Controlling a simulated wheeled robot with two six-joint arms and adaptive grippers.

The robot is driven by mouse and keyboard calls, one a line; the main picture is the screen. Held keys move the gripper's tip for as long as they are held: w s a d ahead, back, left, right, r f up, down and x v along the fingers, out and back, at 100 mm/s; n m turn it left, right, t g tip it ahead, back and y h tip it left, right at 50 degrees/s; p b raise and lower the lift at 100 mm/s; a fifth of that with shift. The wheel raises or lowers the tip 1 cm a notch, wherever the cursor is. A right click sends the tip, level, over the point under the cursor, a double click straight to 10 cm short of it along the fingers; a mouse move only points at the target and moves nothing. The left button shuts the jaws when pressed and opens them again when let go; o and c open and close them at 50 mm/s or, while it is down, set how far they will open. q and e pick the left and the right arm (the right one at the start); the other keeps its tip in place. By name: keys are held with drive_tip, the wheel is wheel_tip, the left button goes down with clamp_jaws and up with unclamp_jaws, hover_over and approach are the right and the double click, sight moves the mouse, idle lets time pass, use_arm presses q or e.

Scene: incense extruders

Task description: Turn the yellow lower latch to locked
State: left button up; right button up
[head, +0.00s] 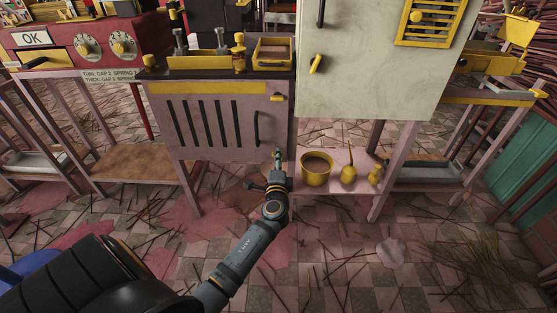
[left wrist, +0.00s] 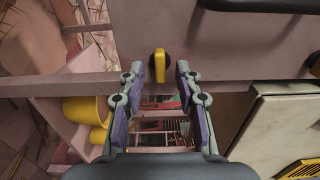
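The yellow lower latch (left wrist: 160,65) shows in the left wrist view as a short bar on a round base on the pink cabinet. The bar runs up and down in that picture. My left gripper (left wrist: 157,76) is open, its fingertips on either side of the latch with gaps; I cannot tell whether they touch it. In the head view my left gripper (head: 277,154) is at the lower right corner of the pink cabinet door (head: 205,125) and mostly hides the lower latch. My right gripper is not in view.
An upper yellow latch (head: 278,97) and a black handle (head: 256,128) are on the same door. The white cabinet (head: 365,75) with its own yellow latch (head: 316,64) stands to the right. A yellow pot (head: 316,170) sits on the low shelf. Sticks litter the floor.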

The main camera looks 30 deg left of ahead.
use_arm(q)
drive_tip(key=v, duration=1.2)
drive_tip(key=shift+w+f, duration=0.1)
